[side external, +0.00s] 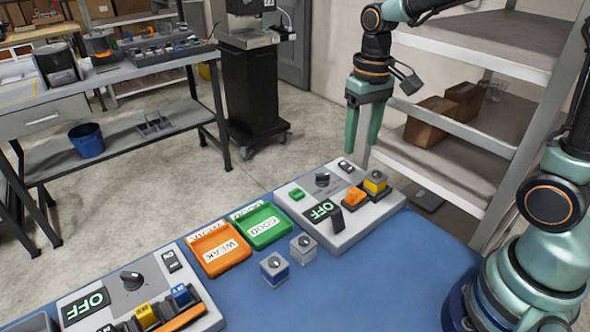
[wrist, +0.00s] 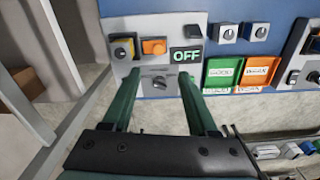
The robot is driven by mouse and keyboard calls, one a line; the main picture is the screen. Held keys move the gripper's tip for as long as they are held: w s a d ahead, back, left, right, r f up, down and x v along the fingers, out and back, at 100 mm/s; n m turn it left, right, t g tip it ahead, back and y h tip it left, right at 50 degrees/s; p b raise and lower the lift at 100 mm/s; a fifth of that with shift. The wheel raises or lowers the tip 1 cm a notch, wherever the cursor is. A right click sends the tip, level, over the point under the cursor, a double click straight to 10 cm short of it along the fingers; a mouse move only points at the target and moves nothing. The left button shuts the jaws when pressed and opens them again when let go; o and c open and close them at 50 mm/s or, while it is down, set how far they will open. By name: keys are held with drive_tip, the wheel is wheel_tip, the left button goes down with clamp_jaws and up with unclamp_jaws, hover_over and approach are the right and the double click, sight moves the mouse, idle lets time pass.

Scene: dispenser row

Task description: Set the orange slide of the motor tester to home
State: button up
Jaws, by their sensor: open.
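The right-hand tester (side external: 345,232) is a grey box on the blue bench, with an OFF display, a black dial and a black lever. I take it as the motor tester, since a yellow-and-grey block (side external: 375,182) sits in it. Its orange slide (side external: 354,197) is beside that block; the slide also shows in the wrist view (wrist: 153,46). My gripper (side external: 364,145) points down, open and empty, above the tester's far edge. In the wrist view its two green fingers (wrist: 160,82) straddle the dial (wrist: 160,83) and the orange slide lies beyond them, untouched. Any home mark is unreadable.
An orange WEAK tray (side external: 218,247) and a green GOOD tray (side external: 263,225) stand left of the tester. Two loose blocks (side external: 274,268) (side external: 304,248) lie in front. Another tester (side external: 115,300) with an orange bar is at lower left. Shelving (side external: 480,120) stands behind my gripper.

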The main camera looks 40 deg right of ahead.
sight(353, 190)
wheel_tip(353, 190, down, 13)
drive_tip(key=shift+w+d+r, duration=0.15)
drive_tip(key=shift+r, duration=0.05)
idle(0.4)
clamp_jaws()
idle(1.3)
